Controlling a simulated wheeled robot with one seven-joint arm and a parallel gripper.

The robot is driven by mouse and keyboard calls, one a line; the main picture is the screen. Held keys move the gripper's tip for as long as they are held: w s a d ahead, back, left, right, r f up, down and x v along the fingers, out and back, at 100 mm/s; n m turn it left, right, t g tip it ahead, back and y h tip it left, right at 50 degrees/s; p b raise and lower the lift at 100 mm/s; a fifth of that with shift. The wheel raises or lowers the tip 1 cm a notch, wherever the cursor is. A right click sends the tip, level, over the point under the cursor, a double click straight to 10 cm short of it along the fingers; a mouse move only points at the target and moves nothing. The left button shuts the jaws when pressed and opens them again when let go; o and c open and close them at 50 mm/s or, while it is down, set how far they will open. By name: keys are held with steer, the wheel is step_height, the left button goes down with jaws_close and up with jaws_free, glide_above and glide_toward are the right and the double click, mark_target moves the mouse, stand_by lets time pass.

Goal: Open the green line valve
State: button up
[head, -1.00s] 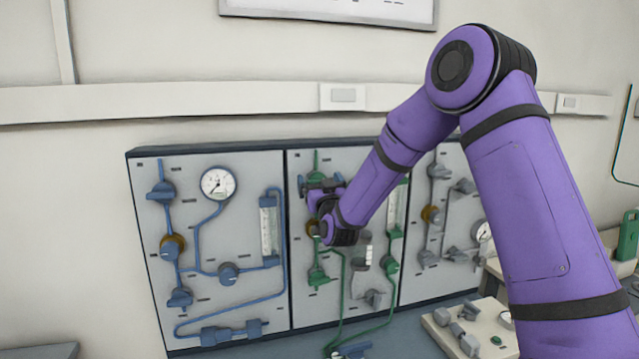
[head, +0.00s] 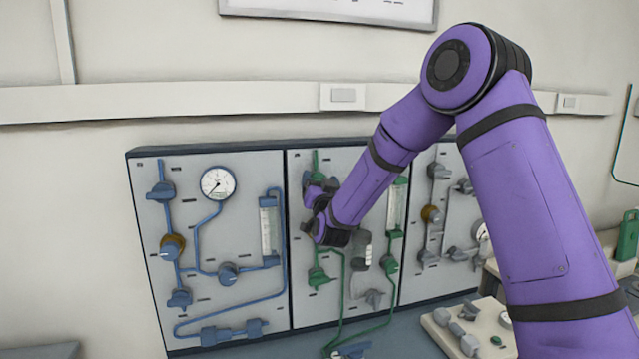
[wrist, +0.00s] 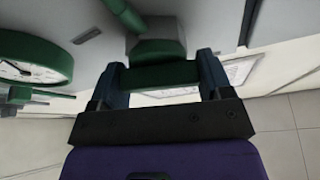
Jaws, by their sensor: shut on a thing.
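The green line runs on the middle panel (head: 340,290) in the head view, with a green pipe (head: 316,160) coming down from the top. The green line valve's handle (wrist: 163,74) is a dark green bar in the wrist view, in front of a green valve body (wrist: 158,48). My gripper (wrist: 163,70) is shut on this handle, one finger at each end. In the head view my gripper (head: 316,188) is at the upper part of the green line, and it and my wrist hide most of the valve.
The left panel has blue pipes, valves and a gauge (head: 218,183). The right panel has grey fittings (head: 438,172). Lower green valves (head: 318,278) sit below my wrist. A green-rimmed gauge (wrist: 35,60) is close on the left in the wrist view. A pale box (head: 470,325) stands on the bench.

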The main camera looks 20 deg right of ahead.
steer(key=m+g+h, duration=0.1)
steer(key=m+h, duration=0.1)
steer(key=m, duration=0.3)
steer(key=m+h, duration=0.1)
steer(key=m, duration=0.1)
steer(key=m+g+h, duration=0.1)
steer(key=m, duration=0.2)
steer(key=shift+d+g, duration=0.1)
steer(key=shift+g, duration=0.2)
steer(key=m+g, duration=0.1)
steer(key=m, duration=0.3)
steer(key=shift+f+h, duration=0.1)
steer(key=shift+h, duration=0.2)
steer(key=shift+f+m+g, duration=0.1)
steer(key=shift+m+g, duration=0.9)
steer(key=shift+m, duration=0.9)
steer(key=o, duration=0.9)
steer(key=shift+s, duration=0.1)
